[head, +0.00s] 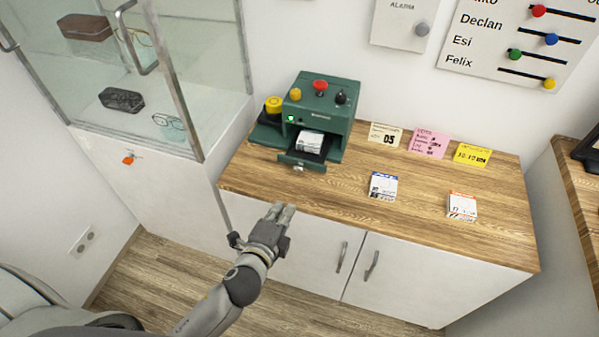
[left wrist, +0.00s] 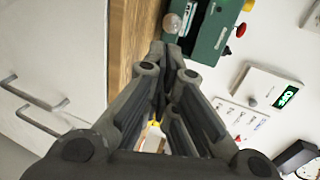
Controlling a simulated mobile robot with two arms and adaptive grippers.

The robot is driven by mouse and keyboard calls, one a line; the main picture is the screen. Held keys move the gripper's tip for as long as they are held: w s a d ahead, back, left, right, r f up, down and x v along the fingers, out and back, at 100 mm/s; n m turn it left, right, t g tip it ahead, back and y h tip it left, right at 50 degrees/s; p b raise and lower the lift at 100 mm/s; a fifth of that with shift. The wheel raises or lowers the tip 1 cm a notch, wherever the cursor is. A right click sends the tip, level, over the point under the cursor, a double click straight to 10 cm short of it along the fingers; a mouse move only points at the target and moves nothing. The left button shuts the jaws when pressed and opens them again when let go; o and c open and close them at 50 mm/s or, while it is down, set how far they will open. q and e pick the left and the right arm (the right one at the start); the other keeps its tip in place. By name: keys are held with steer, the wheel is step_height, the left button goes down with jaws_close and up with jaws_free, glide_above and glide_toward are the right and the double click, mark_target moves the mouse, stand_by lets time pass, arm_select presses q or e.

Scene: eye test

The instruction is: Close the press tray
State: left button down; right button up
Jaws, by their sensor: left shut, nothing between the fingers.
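The green press (head: 318,104) stands at the back left of the wooden counter. Its tray (head: 318,165) sticks out of the front toward me, with a small pale knob (head: 298,168) on its front. A white box (head: 310,141) sits in the tray. My left gripper (head: 284,208) is shut and empty, in front of the counter edge and apart from the tray. In the left wrist view its fingertips (left wrist: 172,48) meet near the knob (left wrist: 172,23), with the green press (left wrist: 212,28) beyond. My right gripper is not in view.
A blue-and-white box (head: 383,186) and an orange-and-white box (head: 462,206) stand on the counter (head: 420,222). Several notes lie along the back, including a pink one (head: 429,143). A glass cabinet (head: 205,70) stands at the left. The counter's front left is clear.

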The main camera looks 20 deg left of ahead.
arm_select(q)
steer(key=x, duration=0.4)
steer(key=p, duration=0.1)
glide_toward(306, 161)
steer(key=f, duration=0.1)
steer(key=w+f, duration=0.1)
steer(key=f, duration=0.1)
steer(key=shift+w+d+f, duration=0.1)
steer(key=shift+w+f, duration=0.3)
steer(key=shift+w, duration=0.6)
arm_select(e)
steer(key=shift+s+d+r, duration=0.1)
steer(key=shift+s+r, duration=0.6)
arm_select(q)
steer(key=w+b, duration=0.1)
steer(key=w, duration=0.7)
steer(key=shift+w+d+f+b, duration=0.15)
steer(key=shift+b, duration=0.2)
steer(key=shift+w, duration=0.25)
steer(key=shift+r, duration=0.3)
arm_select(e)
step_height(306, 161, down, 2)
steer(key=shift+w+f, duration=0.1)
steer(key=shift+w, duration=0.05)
